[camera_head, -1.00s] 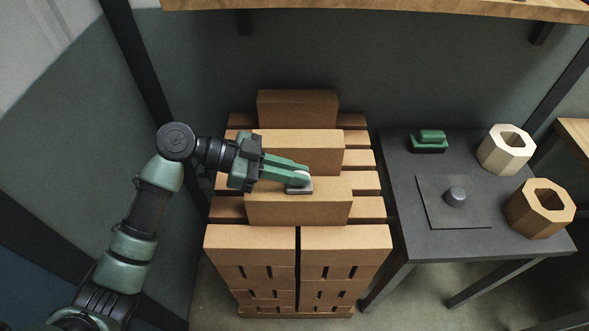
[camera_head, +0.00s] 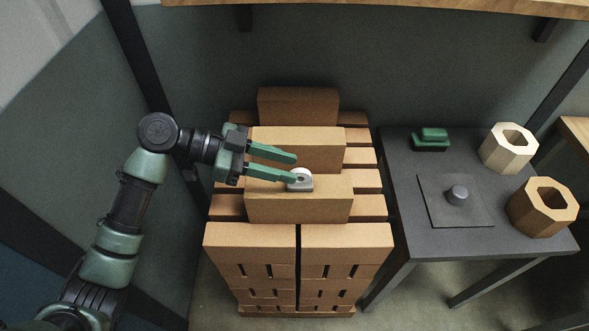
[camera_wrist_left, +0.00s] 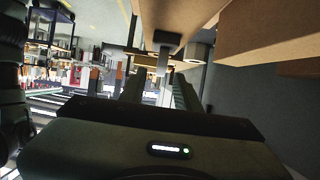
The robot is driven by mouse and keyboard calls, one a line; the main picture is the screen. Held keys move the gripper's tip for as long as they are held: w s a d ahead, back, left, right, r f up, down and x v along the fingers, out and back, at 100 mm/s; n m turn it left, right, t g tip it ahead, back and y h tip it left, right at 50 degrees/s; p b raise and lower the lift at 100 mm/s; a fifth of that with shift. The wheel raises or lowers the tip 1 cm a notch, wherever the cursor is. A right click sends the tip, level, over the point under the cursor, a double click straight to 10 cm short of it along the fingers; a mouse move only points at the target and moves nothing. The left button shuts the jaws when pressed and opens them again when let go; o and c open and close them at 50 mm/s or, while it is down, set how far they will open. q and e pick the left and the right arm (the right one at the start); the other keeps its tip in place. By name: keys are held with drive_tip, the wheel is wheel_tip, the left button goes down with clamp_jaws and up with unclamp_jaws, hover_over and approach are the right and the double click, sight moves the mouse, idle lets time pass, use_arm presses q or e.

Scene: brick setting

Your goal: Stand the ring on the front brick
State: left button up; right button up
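The ring (camera_head: 301,178) is pale, with a dark hole, and stands upright at a small grey flat base on top of the front brick (camera_head: 300,208). The front brick is the nearest of the raised tan bricks on the stack. My left gripper (camera_head: 294,168) comes in from the left with its green fingers spread apart. The tip of its nearer finger is just beside the ring or overlaps it in view; I cannot tell if they touch. My right gripper does not show.
Two more raised bricks, a middle one (camera_head: 318,152) and a back one (camera_head: 298,105), stand behind. A dark table (camera_head: 410,190) at the right holds a green object (camera_head: 431,139), a plate with a knob (camera_head: 457,195) and two hollow blocks. A shelf hangs above.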

use_arm(q)
drive_tip(key=b+v, duration=0.1)
drive_tip(key=v, duration=0.7)
drive_tip(key=shift+a+f+b, duration=0.1)
drive_tip(key=shift+a+b, duration=0.05)
drive_tip(key=shift+b, duration=0.25)
drive_tip(key=shift+a+r, duration=0.3)
drive_tip(key=shift+a, duration=0.15)
drive_tip(key=shift+f, duration=0.1)
